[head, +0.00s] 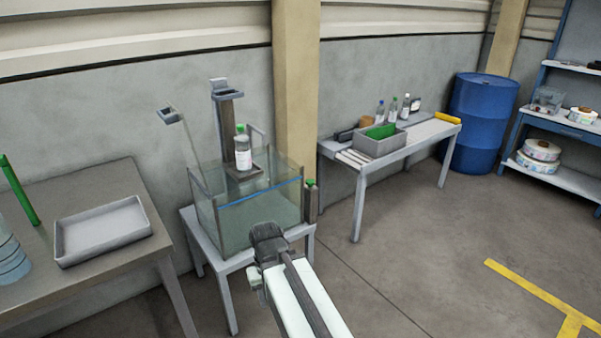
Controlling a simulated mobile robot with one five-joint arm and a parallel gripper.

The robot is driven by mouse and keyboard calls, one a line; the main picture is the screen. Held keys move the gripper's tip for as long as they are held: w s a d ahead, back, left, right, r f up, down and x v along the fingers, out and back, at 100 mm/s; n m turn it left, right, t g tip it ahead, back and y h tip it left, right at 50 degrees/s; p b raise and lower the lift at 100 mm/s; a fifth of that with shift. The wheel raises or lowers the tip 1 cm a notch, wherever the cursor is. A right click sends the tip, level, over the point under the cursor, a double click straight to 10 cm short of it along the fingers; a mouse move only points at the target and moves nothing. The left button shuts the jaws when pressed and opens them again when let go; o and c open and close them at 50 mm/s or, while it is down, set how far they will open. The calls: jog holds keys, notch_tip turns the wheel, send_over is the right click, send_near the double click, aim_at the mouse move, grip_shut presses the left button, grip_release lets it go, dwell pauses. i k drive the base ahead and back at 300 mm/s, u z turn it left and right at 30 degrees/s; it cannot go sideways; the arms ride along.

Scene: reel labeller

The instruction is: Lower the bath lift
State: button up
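A glass bath (230,222) stands on a small grey table, with a blue line around its upper wall. The bath lift is a dark upright post (228,125) with a grey bracket on top (228,90) and a small platform (245,173) near the bath's rim. A clear bottle with a white label and green cap (243,155) stands upright on the platform, above the blue line. My gripper (267,232) is in front of the bath in the picture, seen from behind. Its fingers are hidden, so its opening and any contact cannot be told.
A bench with an empty grey tray (100,230) and a green rod (20,192) is at left. Another table (418,140) holds a grey bin (378,145) and bottles. A blue drum (480,122) and shelves are at right. Floor at right is clear.

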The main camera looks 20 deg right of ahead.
aim_at(224, 96)
jog(key=z, duration=0.25)
jog(key=i, duration=1)
jog(key=u, duration=0.05)
